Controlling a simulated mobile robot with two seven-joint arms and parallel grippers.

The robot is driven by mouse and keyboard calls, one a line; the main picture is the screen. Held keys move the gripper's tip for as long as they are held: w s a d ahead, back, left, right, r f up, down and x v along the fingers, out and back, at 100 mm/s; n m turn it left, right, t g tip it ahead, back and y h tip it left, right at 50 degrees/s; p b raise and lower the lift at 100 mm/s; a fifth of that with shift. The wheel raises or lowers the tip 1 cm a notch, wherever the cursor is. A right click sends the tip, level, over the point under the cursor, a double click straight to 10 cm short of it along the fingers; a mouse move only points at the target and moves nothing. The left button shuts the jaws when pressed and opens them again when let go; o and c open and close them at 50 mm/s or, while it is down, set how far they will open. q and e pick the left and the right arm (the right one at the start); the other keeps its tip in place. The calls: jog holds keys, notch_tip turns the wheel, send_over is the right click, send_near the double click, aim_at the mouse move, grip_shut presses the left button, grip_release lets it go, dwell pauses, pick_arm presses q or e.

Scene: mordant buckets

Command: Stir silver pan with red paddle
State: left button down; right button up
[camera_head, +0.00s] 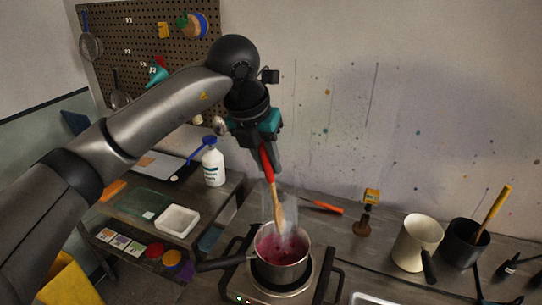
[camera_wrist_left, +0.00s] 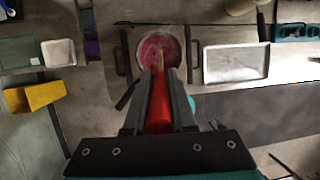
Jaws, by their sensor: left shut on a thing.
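My left gripper (camera_head: 264,152) is shut on the red handle of the paddle (camera_head: 268,168), above the silver pan (camera_head: 281,262). The paddle's pale wooden end points down into the pan, which holds dark pink-red liquid with steam rising. The pan sits on a burner, its dark handle pointing left. In the left wrist view the red handle (camera_wrist_left: 160,110) lies between the fingers and its wooden tip reaches over the pan (camera_wrist_left: 142,48). The exact depth of the tip in the liquid is hard to tell. My right gripper is not in view.
A cream pot (camera_head: 414,240) and a dark pot (camera_head: 462,243) with a yellow-handled tool stand at right. An orange-handled tool (camera_head: 326,207) lies behind the pan. A white bottle (camera_head: 213,165) and white tray (camera_head: 177,220) are at left. Another tray (camera_wrist_left: 236,63) is beside the burner.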

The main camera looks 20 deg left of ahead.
pick_arm(q)
jog(key=f, duration=0.1)
jog(key=f+b, duration=0.1)
jog(key=f, duration=0.1)
jog(key=shift+s+a+b, duration=0.3)
jog(key=shift+s+b, duration=0.05)
jog(key=shift+b, duration=0.05)
jog(key=s+b+x, duration=0.1)
jog(key=b+x, duration=0.6)
jog(key=x, duration=0.2)
jog(key=shift+f, duration=0.2)
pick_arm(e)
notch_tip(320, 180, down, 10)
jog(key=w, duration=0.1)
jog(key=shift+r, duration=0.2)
pick_arm(q)
jog(key=shift+s+d, duration=0.1)
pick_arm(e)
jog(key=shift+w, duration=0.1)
